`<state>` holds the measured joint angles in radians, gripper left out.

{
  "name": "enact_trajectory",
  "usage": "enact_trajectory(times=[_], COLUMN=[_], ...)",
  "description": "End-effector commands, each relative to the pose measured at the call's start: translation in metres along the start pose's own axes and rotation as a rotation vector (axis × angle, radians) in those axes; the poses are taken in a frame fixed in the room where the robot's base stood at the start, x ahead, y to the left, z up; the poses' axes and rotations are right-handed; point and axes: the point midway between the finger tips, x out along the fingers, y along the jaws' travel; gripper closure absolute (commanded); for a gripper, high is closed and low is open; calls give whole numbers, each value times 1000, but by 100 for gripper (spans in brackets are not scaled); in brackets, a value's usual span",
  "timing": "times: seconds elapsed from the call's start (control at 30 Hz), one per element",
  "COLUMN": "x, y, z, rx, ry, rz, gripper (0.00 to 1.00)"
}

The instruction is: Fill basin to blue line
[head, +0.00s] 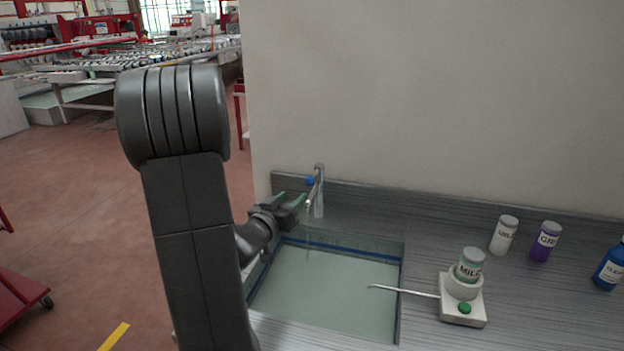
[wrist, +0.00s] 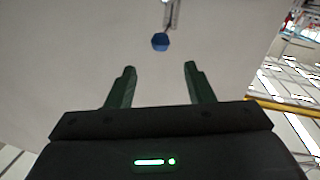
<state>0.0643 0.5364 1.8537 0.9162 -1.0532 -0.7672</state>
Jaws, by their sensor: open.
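The basin (head: 401,300) is set into the counter and holds pale greenish water (head: 330,290). A blue line (head: 345,246) runs along its inner wall, with the water surface close below it at the back; the exact gap is hard to tell. A metal tap (head: 319,195) stands behind the basin with a blue knob (head: 310,181). A faint thin streak under the spout looks like running water. My gripper (head: 292,198) is open and empty, just left of the tap. In the wrist view the blue knob (wrist: 160,42) lies beyond and between my open fingertips (wrist: 159,68), apart from them.
Right of the basin, a white device (head: 463,312) with a green button holds a jar labelled MILK (head: 469,266), and its thin rod reaches over the basin. A white bottle (head: 503,235), a purple bottle (head: 545,241) and a blue bottle (head: 611,267) stand farther right. A wall rises behind.

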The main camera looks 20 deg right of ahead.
Motion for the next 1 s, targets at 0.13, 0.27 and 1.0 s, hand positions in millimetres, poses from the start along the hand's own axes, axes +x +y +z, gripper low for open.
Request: enact_trajectory(times=[0.13, 0.27, 1.0], x=[33, 62, 115], y=[2, 2, 0], z=[-2, -1, 0], rx=[1, 1, 2], ry=[-1, -1, 0], rz=[4, 4, 1], gripper=[52, 52, 56])
